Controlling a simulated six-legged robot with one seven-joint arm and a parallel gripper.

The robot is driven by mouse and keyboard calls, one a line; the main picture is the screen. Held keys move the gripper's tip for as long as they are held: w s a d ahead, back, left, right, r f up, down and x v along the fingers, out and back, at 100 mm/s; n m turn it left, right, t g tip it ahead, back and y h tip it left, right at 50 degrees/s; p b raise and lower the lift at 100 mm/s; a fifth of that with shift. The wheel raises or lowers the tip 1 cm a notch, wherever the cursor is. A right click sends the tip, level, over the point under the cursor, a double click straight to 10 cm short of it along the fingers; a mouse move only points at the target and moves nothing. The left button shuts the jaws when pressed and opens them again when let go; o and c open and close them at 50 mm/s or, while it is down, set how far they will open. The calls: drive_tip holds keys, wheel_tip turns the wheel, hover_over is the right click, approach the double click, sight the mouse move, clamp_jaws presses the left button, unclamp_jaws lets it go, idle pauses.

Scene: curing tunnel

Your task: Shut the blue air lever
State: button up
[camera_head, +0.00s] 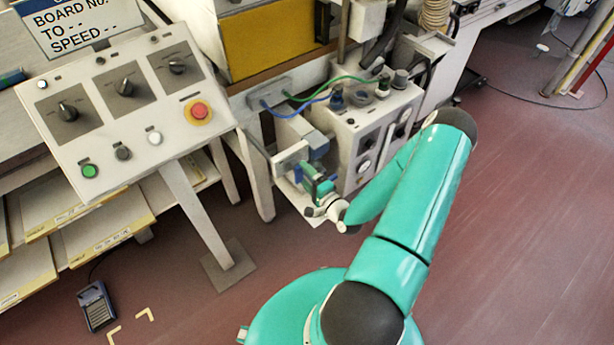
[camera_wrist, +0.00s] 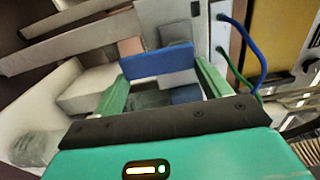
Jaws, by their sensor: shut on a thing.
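The blue air lever (camera_wrist: 157,62) shows in the wrist view as a flat blue bar spanning the space between my two green fingers. My gripper (camera_wrist: 163,74) is shut on it, with one fingertip at each end of the bar. A second blue part (camera_wrist: 185,95) and a grey block (camera_wrist: 180,78) sit just below the bar. In the head view my gripper (camera_head: 309,170) is at the grey fitting left of the white air unit.
The white air unit (camera_head: 370,130) with gauges stands right of the lever, with a blue hose (camera_head: 290,112) and a green hose (camera_head: 330,82). A control panel (camera_head: 125,105) with knobs and a red button stands at left. Red floor at right is largely open.

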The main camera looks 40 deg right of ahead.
drive_tip(key=shift+s+a+f, duration=0.1)
drive_tip(key=shift+s, duration=0.05)
drive_tip(key=o, duration=1.4)
drive_tip(key=s, duration=1.3)
drive_tip(key=shift+s+d, duration=0.25)
drive_tip(key=shift+s, duration=0.1)
